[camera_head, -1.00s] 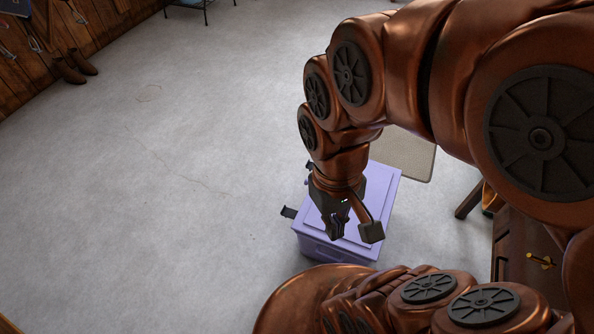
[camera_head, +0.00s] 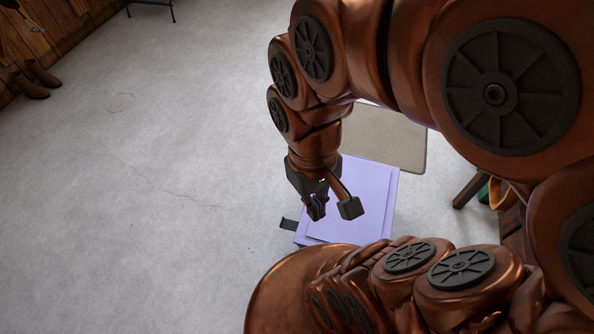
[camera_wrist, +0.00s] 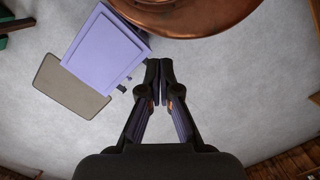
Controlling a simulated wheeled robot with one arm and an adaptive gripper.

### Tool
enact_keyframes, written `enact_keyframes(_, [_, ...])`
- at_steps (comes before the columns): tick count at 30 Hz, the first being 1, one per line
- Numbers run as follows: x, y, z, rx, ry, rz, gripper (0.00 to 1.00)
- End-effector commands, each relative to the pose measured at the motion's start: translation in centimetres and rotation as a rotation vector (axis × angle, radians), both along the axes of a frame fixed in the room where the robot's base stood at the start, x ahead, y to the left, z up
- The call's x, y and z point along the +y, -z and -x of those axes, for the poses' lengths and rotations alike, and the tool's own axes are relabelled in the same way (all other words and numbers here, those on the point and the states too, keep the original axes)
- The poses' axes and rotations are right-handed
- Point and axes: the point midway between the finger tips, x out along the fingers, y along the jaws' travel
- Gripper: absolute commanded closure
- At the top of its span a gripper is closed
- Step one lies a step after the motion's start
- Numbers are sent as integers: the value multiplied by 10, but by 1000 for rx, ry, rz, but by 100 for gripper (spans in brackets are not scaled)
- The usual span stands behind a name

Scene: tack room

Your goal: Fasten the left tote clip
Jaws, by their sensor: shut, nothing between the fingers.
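The lavender tote (camera_head: 372,205) stands on the floor with its lid on; it also shows at upper left in the wrist view (camera_wrist: 100,47). A black clip (camera_head: 289,224) sticks out sideways from the tote's left side, swung away from the wall. In the wrist view a small dark clip (camera_wrist: 121,88) shows at the tote's edge. I cannot tell if it is the same one. My gripper (camera_head: 316,212) points down, shut and empty, over the left part of the tote in the head view. In the wrist view its closed fingertips (camera_wrist: 158,64) are beside the tote, apart from it.
A beige mat (camera_head: 385,138) lies behind the tote. Brown boots (camera_head: 36,78) stand by the wooden wall. The floor left of the tote is clear.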

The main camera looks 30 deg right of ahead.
Motion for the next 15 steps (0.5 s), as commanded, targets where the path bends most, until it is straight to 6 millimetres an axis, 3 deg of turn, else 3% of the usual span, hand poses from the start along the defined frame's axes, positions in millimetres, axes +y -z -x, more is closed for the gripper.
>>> enact_keyframes(8, [-6, 10, -9, 14, -34, 14, 100])
enact_keyframes(15, [-37, 46, -51, 75, -208, 79, 100])
